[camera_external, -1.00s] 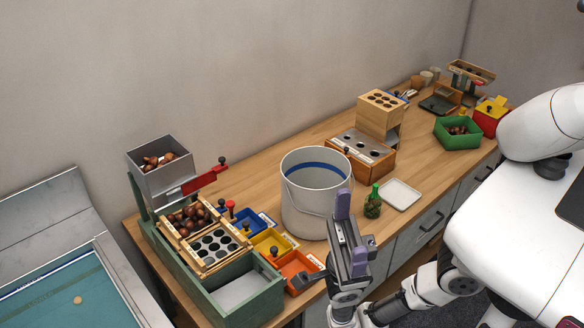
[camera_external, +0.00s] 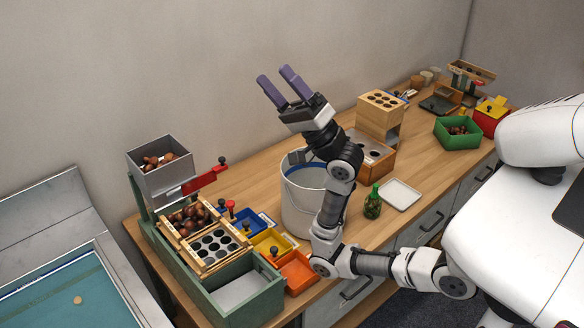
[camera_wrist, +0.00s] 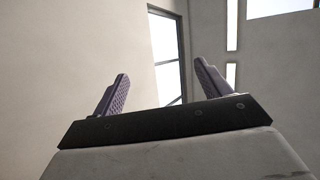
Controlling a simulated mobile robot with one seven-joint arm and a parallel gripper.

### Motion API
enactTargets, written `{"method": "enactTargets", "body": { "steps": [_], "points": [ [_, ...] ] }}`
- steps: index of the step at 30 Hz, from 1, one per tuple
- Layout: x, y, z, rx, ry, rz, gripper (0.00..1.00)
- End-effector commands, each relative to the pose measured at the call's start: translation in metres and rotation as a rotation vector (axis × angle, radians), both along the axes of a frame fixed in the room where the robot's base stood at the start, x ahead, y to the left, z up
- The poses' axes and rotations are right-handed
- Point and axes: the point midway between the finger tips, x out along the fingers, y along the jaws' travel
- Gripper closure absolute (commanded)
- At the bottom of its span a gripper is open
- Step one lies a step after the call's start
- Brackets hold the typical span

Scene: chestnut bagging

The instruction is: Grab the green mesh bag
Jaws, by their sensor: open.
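The green mesh bag (camera_external: 373,203) stands upright on the wooden table, just right of the white bucket, with dark contents showing through it. My gripper (camera_external: 276,82) is raised high above the bucket, up and to the left of the bag, with its fingers pointing upward. The two purple fingers are apart with nothing between them. In the wrist view my gripper (camera_wrist: 160,90) is also open and empty, with only wall, window and ceiling lights behind it. The bag does not show in the wrist view.
The white bucket (camera_external: 297,208) stands left of the bag, partly hidden by my arm. A white tray (camera_external: 401,194) lies right of the bag. A wooden block with holes (camera_external: 380,108) stands behind. A green sorting stand (camera_external: 250,304) fills the table's left end.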

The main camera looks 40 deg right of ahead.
Motion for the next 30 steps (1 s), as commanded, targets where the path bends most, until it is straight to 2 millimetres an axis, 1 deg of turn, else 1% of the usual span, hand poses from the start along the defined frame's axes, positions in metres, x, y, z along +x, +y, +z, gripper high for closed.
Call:
{"method": "enactTargets", "body": {
  "steps": [1, 2, 3, 5, 6, 7, 8, 9, 10, 11, 12, 15, 18, 21, 24, 30],
  "points": [
    [0.020, -0.031, 0.003, 0.057, 0.094, 0.016, 0.24],
    [0.032, -0.047, 0.003, 0.098, 0.158, 0.035, 0.24],
    [0.045, -0.071, 0.003, 0.161, 0.240, 0.059, 0.24],
    [0.062, -0.108, 0.002, 0.267, 0.358, 0.094, 0.24],
    [0.070, -0.134, 0.001, 0.349, 0.431, 0.117, 0.24],
    [0.075, -0.153, 0.000, 0.411, 0.483, 0.134, 0.24],
    [0.079, -0.172, -0.001, 0.479, 0.532, 0.151, 0.24],
    [0.082, -0.198, -0.003, 0.574, 0.593, 0.172, 0.24],
    [0.083, -0.217, -0.005, 0.648, 0.636, 0.189, 0.24],
    [0.083, -0.236, -0.007, 0.723, 0.675, 0.207, 0.24],
    [0.081, -0.259, -0.009, 0.823, 0.719, 0.228, 0.24],
    [0.072, -0.306, -0.016, 1.044, 0.798, 0.278, 0.24],
    [0.061, -0.340, -0.022, 1.225, 0.841, 0.317, 0.24],
    [0.048, -0.368, -0.028, 1.380, 0.865, 0.350, 0.24],
    [0.035, -0.390, -0.032, 1.518, 0.876, 0.380, 0.24],
    [0.005, -0.427, -0.041, 1.776, 0.871, 0.435, 0.24]
  ]
}}
